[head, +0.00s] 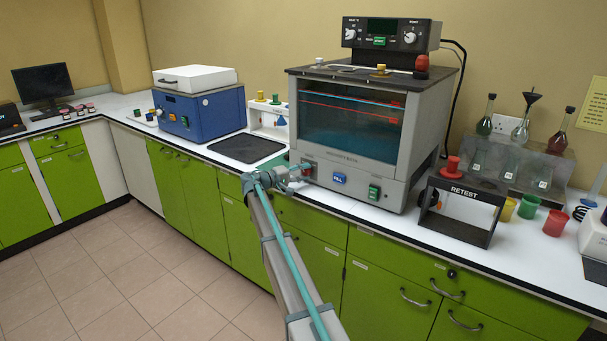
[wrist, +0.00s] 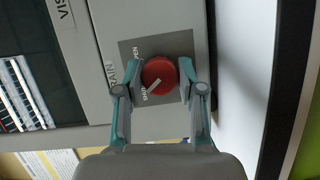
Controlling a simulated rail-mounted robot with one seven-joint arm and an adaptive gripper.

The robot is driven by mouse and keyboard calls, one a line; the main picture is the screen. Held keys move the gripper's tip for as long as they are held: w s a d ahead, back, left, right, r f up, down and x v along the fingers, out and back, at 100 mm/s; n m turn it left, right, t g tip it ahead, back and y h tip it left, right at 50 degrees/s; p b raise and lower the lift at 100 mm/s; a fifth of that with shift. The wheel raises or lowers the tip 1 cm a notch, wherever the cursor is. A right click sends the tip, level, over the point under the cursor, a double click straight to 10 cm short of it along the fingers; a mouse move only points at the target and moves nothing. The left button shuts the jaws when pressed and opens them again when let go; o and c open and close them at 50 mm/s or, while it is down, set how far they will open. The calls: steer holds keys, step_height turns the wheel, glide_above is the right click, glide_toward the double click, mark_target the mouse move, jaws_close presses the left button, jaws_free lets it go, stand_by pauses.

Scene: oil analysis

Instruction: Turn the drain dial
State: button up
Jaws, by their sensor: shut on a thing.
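The drain dial (wrist: 159,76) is a round red knob with a white pointer line, on a grey plate marked DRAIN, SHUT and OPEN in the wrist view. Its pointer is toward the SHUT mark. My gripper (wrist: 161,82) has one finger on each side of the dial and is shut on it. In the head view my gripper (head: 297,172) is at the lower left front of the viscosity bath (head: 350,125), a grey box with a window. There the gripper largely hides the dial.
A blue FILL button (head: 339,178) and a green switch (head: 374,192) sit right of the dial on the bath front. A black RETEST stand (head: 462,225) stands to the right. A black tray (head: 247,148) lies left, beside a blue machine (head: 205,112).

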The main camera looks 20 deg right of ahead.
steer(key=shift+n+h, duration=0.3)
steer(key=shift+n, duration=0.2)
steer(key=o, duration=1.1)
steer(key=shift+a, duration=0.1)
steer(key=a, duration=0.4)
steer(key=s+a, duration=0.1)
steer(key=a, duration=0.6)
steer(key=shift+s+a, duration=0.25)
steer(key=shift+a, duration=0.1)
